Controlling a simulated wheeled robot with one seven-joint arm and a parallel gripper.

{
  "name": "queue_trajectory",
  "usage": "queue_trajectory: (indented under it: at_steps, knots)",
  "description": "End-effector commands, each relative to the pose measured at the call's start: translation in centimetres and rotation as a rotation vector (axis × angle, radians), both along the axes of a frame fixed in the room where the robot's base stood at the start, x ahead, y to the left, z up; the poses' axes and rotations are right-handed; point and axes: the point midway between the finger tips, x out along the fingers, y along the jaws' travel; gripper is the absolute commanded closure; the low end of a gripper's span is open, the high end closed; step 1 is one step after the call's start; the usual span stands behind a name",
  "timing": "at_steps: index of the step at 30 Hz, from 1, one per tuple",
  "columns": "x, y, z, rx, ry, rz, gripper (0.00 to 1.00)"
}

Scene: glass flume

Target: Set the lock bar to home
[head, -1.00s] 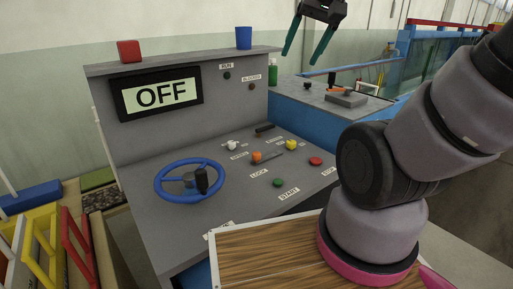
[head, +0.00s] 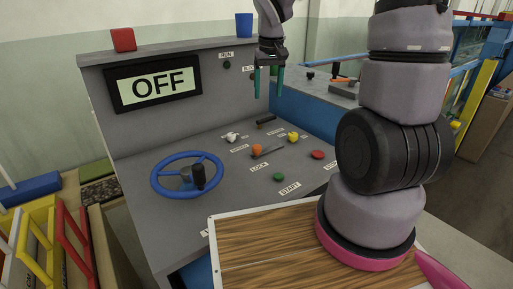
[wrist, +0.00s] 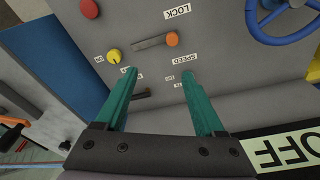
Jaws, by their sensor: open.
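The lock bar shows as an orange knob (head: 257,149) at the left end of a grey slot on the sloped panel, just behind the LOCK label (head: 259,167). In the wrist view the orange knob (wrist: 172,39) is at the right end of the slot (wrist: 147,44), near the upside-down LOCK label (wrist: 177,12). My gripper (head: 268,94) is open and empty above the back of the panel, fingers pointing down, apart from the knob. In the wrist view its two teal fingers (wrist: 162,75) are spread below the knob. No home mark is legible.
A blue handwheel (head: 187,175), white knob (head: 232,136), yellow knob (head: 293,137), red button (head: 317,155) and green START button (head: 278,177) surround the slot. A dark lever (head: 265,121) lies behind. The upright screen (head: 153,88) reads OFF.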

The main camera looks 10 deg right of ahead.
Motion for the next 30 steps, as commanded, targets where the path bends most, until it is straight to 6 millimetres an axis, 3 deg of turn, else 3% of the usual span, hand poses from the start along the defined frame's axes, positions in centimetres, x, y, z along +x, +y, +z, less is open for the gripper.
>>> queue_trajectory:
  at_steps: [1,3,9,17,30]
  knots:
    - [0.8,0.5,-2.4,-0.002,0.037,0.025,0.29]
    - [1.6,1.2,-5.0,-0.005,0.073,0.061,0.29]
    - [2.8,2.6,-10.3,-0.001,0.137,0.129,0.29]
    - [3.0,2.9,-12.8,0.002,0.155,0.146,0.29]
    - [2.9,3.0,-20.5,0.001,0.155,0.145,0.29]
